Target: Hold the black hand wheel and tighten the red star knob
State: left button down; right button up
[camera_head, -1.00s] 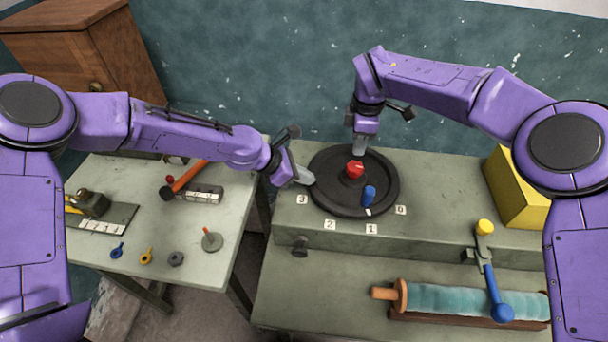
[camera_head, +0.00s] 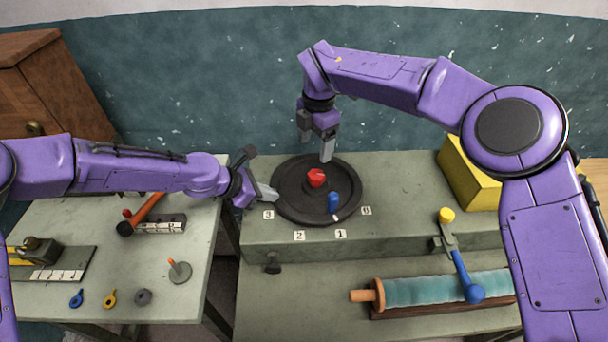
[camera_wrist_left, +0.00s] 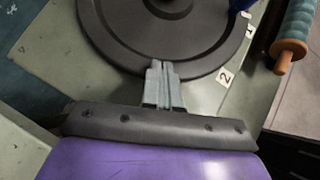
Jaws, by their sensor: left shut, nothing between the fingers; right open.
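The black hand wheel (camera_head: 290,208) lies flat on the raised green-grey bench, with a blue handle (camera_head: 333,202) on its near right side. The red star knob (camera_head: 316,177) sits at its centre. My left gripper (camera_head: 272,194) is shut and empty, its fingertips at the wheel's left rim. In the left wrist view the closed fingertips (camera_wrist_left: 160,66) reach the rim of the wheel (camera_wrist_left: 110,35); I cannot tell whether they touch it. My right gripper (camera_head: 326,158) points down above the wheel's far side, behind the knob, apart from it and open.
Number labels (camera_head: 299,235) line the wheel's near side. A yellow block (camera_head: 470,180) stands to the right. A left table (camera_head: 215,240) holds a hammer (camera_head: 145,210) and small parts.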

aim_at(316, 175)
jog(key=f+n, duration=0.3)
jog(key=n, duration=0.6)
jog(key=f+n, duration=0.3)
jog(key=n, duration=0.7)
jog(key=f+n, duration=0.3)
jog(key=n, duration=0.7)
jog(key=shift+s+d+f, duration=0.15)
jog(key=shift+s+d, duration=0.1)
jog(key=shift+s, duration=0.1)
jog(key=c, duration=1)
